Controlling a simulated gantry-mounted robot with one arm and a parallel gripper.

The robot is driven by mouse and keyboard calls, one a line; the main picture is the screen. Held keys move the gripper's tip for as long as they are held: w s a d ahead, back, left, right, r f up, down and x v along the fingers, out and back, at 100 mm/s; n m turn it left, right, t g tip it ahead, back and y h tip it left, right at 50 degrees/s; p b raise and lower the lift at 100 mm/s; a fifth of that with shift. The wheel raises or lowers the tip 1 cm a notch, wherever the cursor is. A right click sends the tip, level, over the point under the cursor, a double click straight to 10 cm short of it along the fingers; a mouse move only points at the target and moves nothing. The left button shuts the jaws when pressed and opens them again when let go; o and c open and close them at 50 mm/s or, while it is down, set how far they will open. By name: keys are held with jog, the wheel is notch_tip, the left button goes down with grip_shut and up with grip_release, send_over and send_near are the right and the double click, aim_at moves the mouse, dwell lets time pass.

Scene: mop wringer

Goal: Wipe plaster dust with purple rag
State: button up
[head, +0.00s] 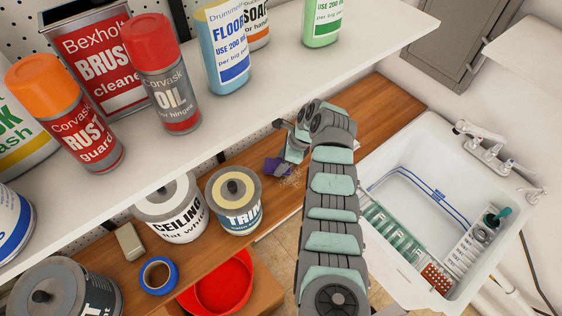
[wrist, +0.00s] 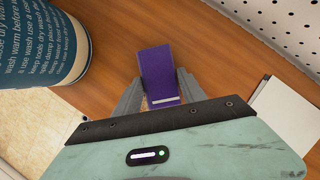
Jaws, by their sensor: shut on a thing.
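The purple rag (head: 272,166) is at the wooden worktop under the shelf, beside the TRIM can. It also shows in the wrist view (wrist: 158,68) as a folded strip between my fingers. My gripper (head: 287,160) is shut on the rag, with the rag reaching out past the fingertips. I cannot tell whether the rag presses on the wood. Pale plaster dust (head: 292,180) lies as specks on the worktop just right of and below the rag.
The TRIM can (head: 234,215) stands close left of the rag. The CEILING can (head: 172,222) is farther left. A white shelf (head: 270,105) with bottles and spray cans overhangs the worktop. A white sink (head: 420,165) lies right. A red bowl (head: 222,282) is below the front edge.

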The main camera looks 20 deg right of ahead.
jog(key=shift+f, duration=0.4)
jog(key=shift+s+r, duration=0.1)
